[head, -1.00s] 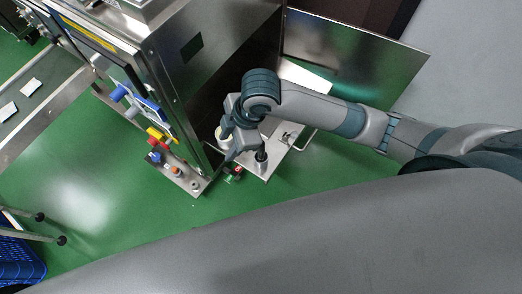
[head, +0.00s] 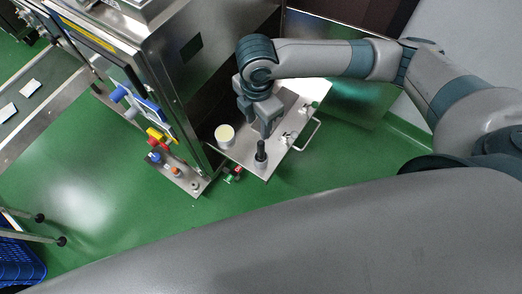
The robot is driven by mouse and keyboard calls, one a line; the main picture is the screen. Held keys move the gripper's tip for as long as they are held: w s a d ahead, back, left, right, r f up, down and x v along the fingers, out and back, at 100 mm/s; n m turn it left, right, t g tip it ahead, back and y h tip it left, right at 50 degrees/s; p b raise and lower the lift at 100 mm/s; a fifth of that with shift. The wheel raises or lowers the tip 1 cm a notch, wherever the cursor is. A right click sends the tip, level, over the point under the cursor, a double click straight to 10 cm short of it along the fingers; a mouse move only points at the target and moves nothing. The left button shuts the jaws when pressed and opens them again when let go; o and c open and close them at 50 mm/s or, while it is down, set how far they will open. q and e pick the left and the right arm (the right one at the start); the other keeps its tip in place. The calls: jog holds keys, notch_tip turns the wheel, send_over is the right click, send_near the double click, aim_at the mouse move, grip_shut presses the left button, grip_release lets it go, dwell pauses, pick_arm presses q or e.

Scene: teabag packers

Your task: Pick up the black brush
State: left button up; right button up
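The black brush (head: 261,153) stands upright near the front corner of a metal shelf (head: 248,167) beside the machine. My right gripper (head: 257,128) is over the shelf, just above the brush in the head view. Its two fingers look spread apart, with nothing seen between them. The brush is outside the fingers; its lower end is hard to make out. My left gripper is not in view.
A white cup (head: 225,134) with pale yellow contents stands on the shelf, left of the brush. The steel machine (head: 172,75) rises to the left, with a control plate (head: 178,172) at its base. A bent metal handle (head: 309,134) is at the shelf's right edge. Green floor lies open in front.

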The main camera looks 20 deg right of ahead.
send_near(261, 151)
jog(key=f, duration=0.2)
jog(key=w+f, duration=0.1)
jog(key=f, duration=0.2)
jog(key=shift+w+a+f, duration=0.15)
jog(key=shift+w+f, duration=0.05)
jog(key=shift+f, duration=0.75)
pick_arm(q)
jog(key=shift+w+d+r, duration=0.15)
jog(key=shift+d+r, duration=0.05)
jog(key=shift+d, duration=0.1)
pick_arm(e)
jog(key=shift+f+p, duration=0.3)
jog(key=f, duration=0.4)
jog(key=shift+s+d, duration=0.25)
jog(key=shift+d, duration=0.05)
jog(key=shift+f, duration=0.2)
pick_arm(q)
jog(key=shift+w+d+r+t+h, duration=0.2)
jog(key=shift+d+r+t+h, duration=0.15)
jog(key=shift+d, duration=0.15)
pick_arm(e)
jog(key=shift+f, duration=0.1)
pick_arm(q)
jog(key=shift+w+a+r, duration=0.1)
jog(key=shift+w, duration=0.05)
